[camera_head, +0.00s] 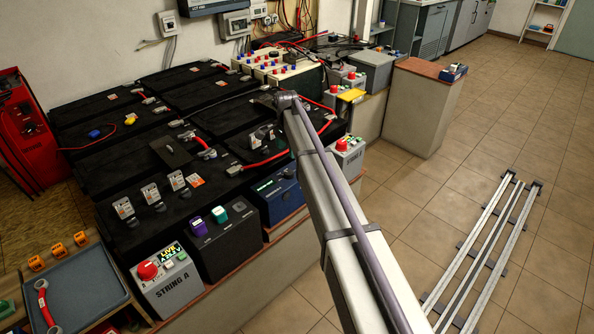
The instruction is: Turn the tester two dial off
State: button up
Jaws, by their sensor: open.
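No tester label is legible, so I cannot tell which thing is tester two. Small handheld devices stand on a black box (232,250) at the front of the battery bench: a purple one (197,226), a teal one (219,214) and a paler one (239,206). Their dials are too small to read. A blue unit (282,197) with a lit green strip is to their right. My arm (330,200) rises from the bottom right to a dark joint (286,99) over the bench. I cannot make out my gripper; it is not visible beyond that joint.
Black batteries (120,105) with red cables cover the bench. A grey "STRING A" box (171,286) with a red knob stands at the front. A blue-grey tray (75,290) holds a red-handled tool. Metal rails (487,250) lie on the right floor, with open tiles around.

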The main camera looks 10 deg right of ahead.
aim_at(289, 172)
notch_tip(289, 172, down, 11)
jog(key=b, duration=1)
jog(key=shift+d, duration=0.1)
jog(key=shift+r, duration=0.2)
jog(key=c, duration=0.9)
jog(key=shift+n, duration=0.4)
jog(key=n, duration=0.4)
jog(key=shift+n, duration=0.3)
jog(key=n, duration=0.4)
jog(key=shift+n, duration=0.3)
